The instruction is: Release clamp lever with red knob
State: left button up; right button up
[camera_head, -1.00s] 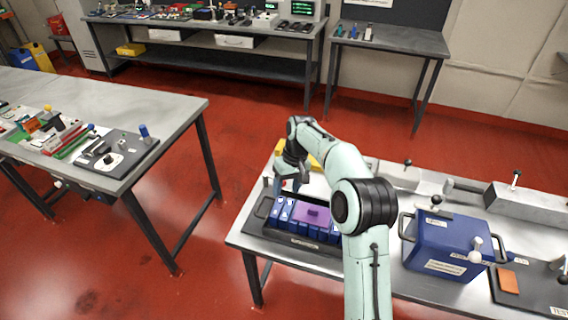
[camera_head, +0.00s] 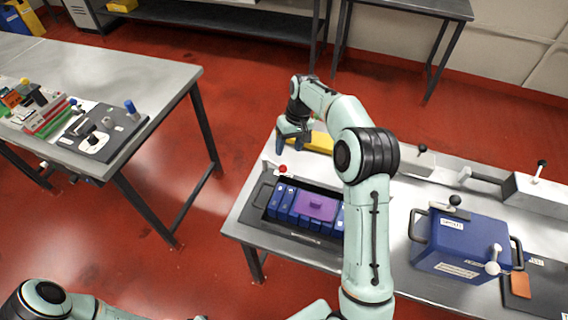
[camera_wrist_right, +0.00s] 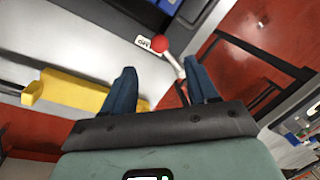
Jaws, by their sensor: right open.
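The red knob (camera_head: 283,168) of the clamp lever stands at the back left of the black battery tray (camera_head: 262,222) on the right bench. In the right wrist view the knob (camera_wrist_right: 158,45) shows just beyond the fingertips, with its pale lever (camera_wrist_right: 174,66) running down between the fingers. My right gripper (camera_head: 293,146) is open and empty, behind and above the knob; its two blue fingers (camera_wrist_right: 160,85) are spread. The tray holds several blue battery cells (camera_head: 284,200) and a purple block (camera_head: 316,206). My left arm shows at the bottom left, but its gripper is out of view.
A yellow object (camera_head: 322,143) lies behind the tray, close to my right gripper. A blue box with handles (camera_head: 460,243) stands to the right on the same bench (camera_head: 393,275). Another bench (camera_head: 170,85) with parts is at the left, across red floor.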

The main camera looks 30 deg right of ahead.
aim_at(284, 165)
jog(key=f, duration=0.3)
jog(key=a+f, duration=0.1)
jog(key=f, duration=0.5)
jog(key=shift+w+a+f, duration=0.2)
jog(key=shift+a, duration=0.1)
grip_shut()
